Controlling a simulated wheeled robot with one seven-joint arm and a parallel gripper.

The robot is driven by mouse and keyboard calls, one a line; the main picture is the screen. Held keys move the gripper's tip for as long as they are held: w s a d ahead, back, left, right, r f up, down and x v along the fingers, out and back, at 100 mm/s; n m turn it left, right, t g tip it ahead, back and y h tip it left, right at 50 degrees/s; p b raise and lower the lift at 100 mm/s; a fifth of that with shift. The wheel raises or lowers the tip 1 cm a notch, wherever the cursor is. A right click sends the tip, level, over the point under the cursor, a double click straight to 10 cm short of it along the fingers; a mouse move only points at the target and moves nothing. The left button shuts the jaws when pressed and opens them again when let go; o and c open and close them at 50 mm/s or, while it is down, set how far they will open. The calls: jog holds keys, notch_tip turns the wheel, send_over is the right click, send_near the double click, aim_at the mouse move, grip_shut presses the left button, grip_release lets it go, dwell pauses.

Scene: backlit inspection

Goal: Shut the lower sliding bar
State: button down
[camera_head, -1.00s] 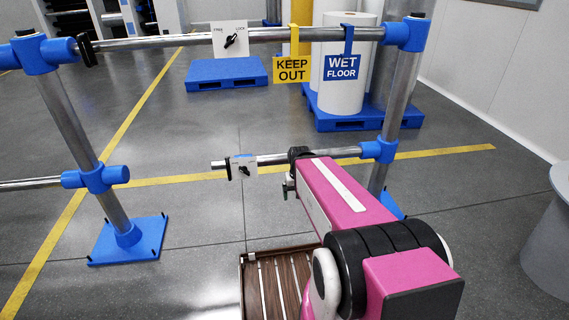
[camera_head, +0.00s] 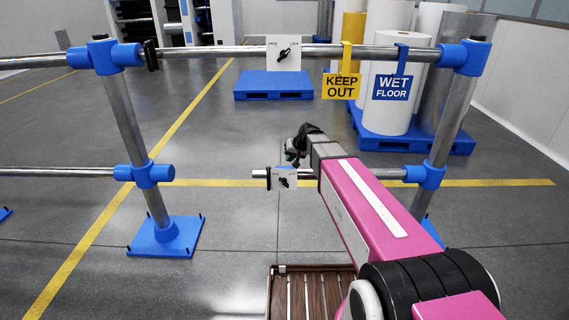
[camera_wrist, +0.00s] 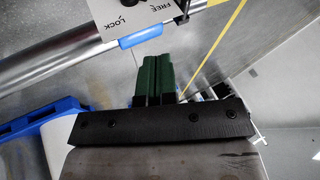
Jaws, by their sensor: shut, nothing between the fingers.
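The lower sliding bar (camera_head: 388,174) is a silver tube running left from the blue fitting on the right post. Its free end (camera_head: 258,174) stands apart from the left post's lower blue socket (camera_head: 150,175), with a wide gap between. A white plate with a black latch lever (camera_head: 284,179) sits near that end. My gripper (camera_head: 293,153) appears just above this plate, partly hidden by my wrist. In the wrist view its green fingers (camera_wrist: 155,76) are shut and empty. A FREE/LOCK plate (camera_wrist: 128,12) and a silver bar (camera_wrist: 55,58) show beyond them; I cannot tell whether they touch.
The upper bar (camera_head: 225,51) spans both posts and carries a latch plate (camera_head: 284,53), a yellow KEEP OUT sign (camera_head: 341,87) and a blue WET FLOOR sign (camera_head: 393,88). A slatted wooden platform (camera_head: 312,296) lies low in front. Blue pallets stand behind.

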jog(key=x, duration=0.8)
jog(key=a, duration=0.1)
jog(key=a+f, duration=0.2)
jog(key=a, duration=0.1)
jog(key=a, duration=4.5)
jog(key=shift+d, duration=0.1)
